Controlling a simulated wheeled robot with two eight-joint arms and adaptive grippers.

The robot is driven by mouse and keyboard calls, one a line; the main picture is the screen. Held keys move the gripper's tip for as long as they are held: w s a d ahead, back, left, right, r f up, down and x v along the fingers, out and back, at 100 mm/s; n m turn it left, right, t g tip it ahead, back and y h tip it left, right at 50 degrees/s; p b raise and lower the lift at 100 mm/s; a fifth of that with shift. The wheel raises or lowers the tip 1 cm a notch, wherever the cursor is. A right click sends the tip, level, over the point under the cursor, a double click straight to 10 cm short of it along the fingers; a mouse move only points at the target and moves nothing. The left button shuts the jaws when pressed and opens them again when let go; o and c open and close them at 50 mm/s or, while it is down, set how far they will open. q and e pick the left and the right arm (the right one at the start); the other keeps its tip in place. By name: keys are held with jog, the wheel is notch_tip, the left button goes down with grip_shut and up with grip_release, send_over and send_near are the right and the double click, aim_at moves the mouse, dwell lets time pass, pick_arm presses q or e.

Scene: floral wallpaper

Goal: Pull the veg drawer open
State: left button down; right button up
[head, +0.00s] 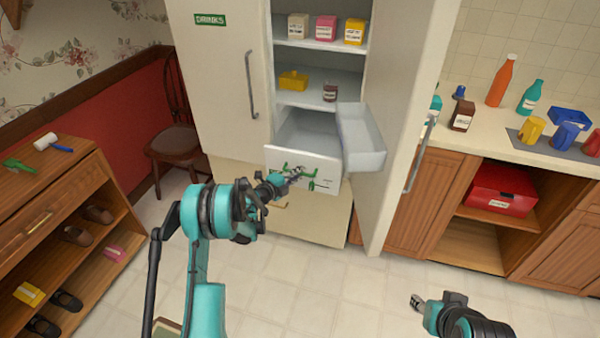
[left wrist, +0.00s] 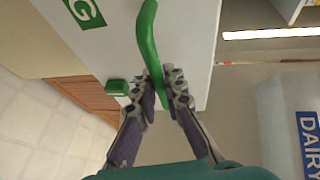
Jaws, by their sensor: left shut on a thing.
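The veg drawer (head: 328,172) is a white-fronted drawer low in the open fridge. It stands partly pulled out, with its inside showing from above. Its green handle (left wrist: 148,40) runs between the fingers of my left gripper (left wrist: 166,88), which is shut on it. In the head view my left gripper (head: 296,174) is at the drawer front and covers part of the handle and label. A green label ending in G shows on the front in the left wrist view. My right gripper (head: 418,303) is low at the right over the floor, away from the drawer; its fingers are too small to judge.
The fridge's right door (head: 397,130) is open, with a pale bin (head: 362,145) beside the drawer's right side. A DRINKS door (head: 215,80) is shut at left. Cartons stand on the upper shelf. A shoe cabinet (head: 60,215) is at left, a counter (head: 480,130) at right.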

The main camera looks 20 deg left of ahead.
pick_arm(q)
jog(key=shift+s, duration=0.55)
jog(key=c, duration=1.6)
grip_release()
jog(key=shift+a, duration=0.1)
jog(key=v, duration=1.2)
